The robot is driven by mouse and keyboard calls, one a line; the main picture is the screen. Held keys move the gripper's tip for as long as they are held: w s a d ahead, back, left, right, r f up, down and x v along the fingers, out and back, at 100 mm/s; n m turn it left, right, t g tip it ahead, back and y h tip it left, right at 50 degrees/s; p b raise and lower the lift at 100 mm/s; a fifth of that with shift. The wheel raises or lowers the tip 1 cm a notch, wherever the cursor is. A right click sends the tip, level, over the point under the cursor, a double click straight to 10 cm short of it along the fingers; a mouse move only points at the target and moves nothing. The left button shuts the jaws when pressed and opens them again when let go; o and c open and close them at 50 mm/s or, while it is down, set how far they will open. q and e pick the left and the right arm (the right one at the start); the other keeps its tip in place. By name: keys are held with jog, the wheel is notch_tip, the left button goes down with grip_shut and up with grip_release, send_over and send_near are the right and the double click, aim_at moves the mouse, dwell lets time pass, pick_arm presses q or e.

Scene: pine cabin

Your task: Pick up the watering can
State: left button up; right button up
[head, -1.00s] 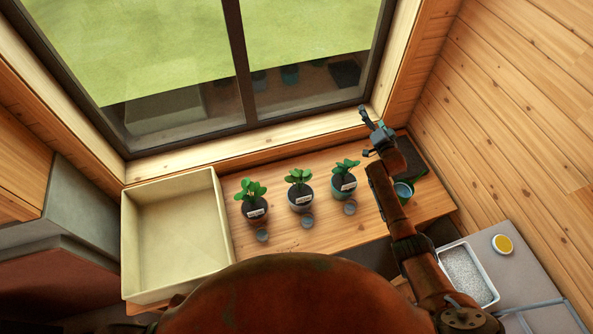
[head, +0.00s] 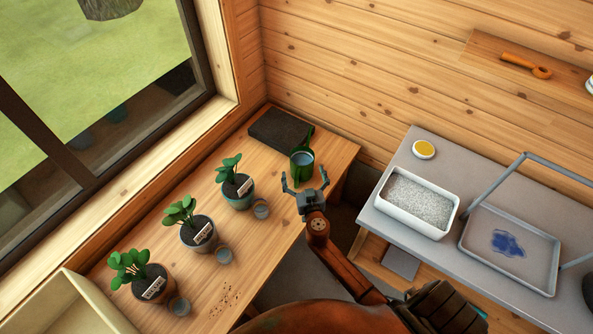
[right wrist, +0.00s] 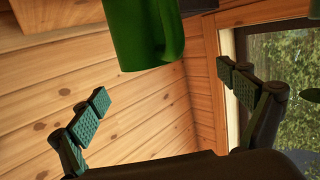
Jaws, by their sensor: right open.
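The green watering can (head: 302,172) stands on the wooden bench near its right end, with a bluish top surface showing inside the rim. My right gripper (head: 304,181) is open and empty just in front of the can, its two fingers spread and pointing toward it. In the right wrist view the can (right wrist: 145,38) shows at the top, beyond the open gripper (right wrist: 163,86) and cut off by the frame edge. I cannot tell whether a finger touches it.
A dark mat (head: 281,134) lies behind the can. Potted plants (head: 236,190) and small grey cups (head: 262,209) line the bench to the left. A grey table (head: 410,160) at right holds a white gravel tray (head: 390,205) and a grey tray (head: 480,255).

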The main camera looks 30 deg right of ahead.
aim_at(301, 148)
jog(key=d+f+b, duration=0.1)
jog(key=f+b, duration=0.1)
jog(key=shift+w+d+m+t+h+b, duration=0.1)
jog(key=shift+d+m+t+h+b, duration=0.2)
jog(key=shift+h, duration=0.1)
jog(key=shift+d+r+b, duration=0.15)
jog(key=shift+r+b, duration=0.05)
jog(key=shift+b, duration=0.15)
jog(key=shift+w+d+r+t, duration=0.1)
jog(key=shift+w+r+t, duration=0.05)
jog(key=shift+t, duration=0.15)
pick_arm(q)
jog(key=shift+m, duration=0.9)
jog(key=shift+s+d+f, duration=0.25)
jog(key=shift+s+f, duration=0.05)
jog(key=shift+f, duration=0.3)
jog(key=shift+s+d+f, duration=0.3)
jog(key=shift+s+f, duration=0.05)
jog(key=shift+f, duration=0.2)
jog(key=shift+s+d+f, duration=0.25)
jog(key=shift+s+f, duration=0.05)
jog(key=shift+f, duration=0.3)
pick_arm(e)
jog(key=shift+a+f+x, duration=0.1)
jog(key=shift+x, duration=1.8)
jog(key=shift+a+f+x, duration=0.1)
jog(key=shift+f+x, duration=0.05)
jog(key=shift+x, duration=1.8)
jog(key=shift+c, duration=0.5)
jog(key=c, duration=2.1)
